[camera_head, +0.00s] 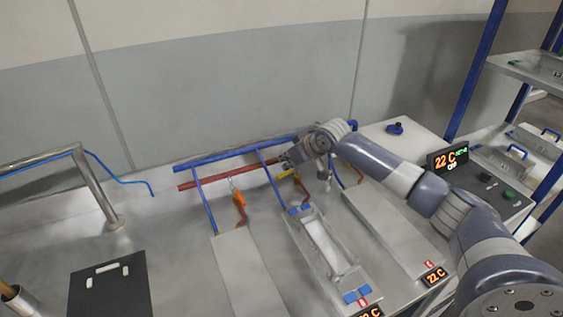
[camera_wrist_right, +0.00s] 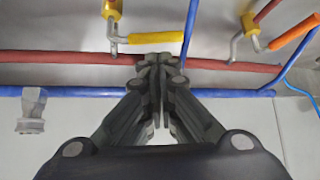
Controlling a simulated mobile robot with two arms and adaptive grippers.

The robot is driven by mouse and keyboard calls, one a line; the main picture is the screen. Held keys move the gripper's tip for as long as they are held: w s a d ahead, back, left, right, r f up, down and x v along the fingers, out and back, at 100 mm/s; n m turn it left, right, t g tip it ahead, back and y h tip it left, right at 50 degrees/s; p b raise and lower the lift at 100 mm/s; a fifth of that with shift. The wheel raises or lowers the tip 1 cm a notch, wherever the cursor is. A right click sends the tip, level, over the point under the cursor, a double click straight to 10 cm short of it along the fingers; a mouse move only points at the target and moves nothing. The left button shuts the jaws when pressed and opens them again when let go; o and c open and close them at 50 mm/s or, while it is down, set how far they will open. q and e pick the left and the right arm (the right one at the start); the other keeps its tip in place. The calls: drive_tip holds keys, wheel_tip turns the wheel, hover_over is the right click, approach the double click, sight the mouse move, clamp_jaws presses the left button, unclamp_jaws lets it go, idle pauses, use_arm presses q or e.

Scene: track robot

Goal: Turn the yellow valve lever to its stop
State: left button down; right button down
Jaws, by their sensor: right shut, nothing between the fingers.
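The yellow valve lever (camera_wrist_right: 155,38) lies roughly parallel to the red pipe (camera_wrist_right: 60,57) in the right wrist view, joined by a metal bracket to a yellow valve body (camera_wrist_right: 112,8). In the head view the lever (camera_head: 287,174) shows only as a small yellow piece below my right gripper (camera_head: 285,160). The right gripper is shut and empty. In the wrist view its fingertips (camera_wrist_right: 158,60) overlap the red pipe, just beside the lever; whether they touch the lever I cannot tell. My left gripper is not in view.
An orange lever (camera_head: 239,198) hangs on a neighbouring branch. A blue pipe (camera_head: 220,158) runs along the red one. A tray-like unit (camera_head: 322,242) stands in front, flat plates beside it. A black mat (camera_head: 110,286) lies at left.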

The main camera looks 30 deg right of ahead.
drive_tip(key=shift+x, duration=1.85)
drive_tip(key=shift+s, duration=0.1)
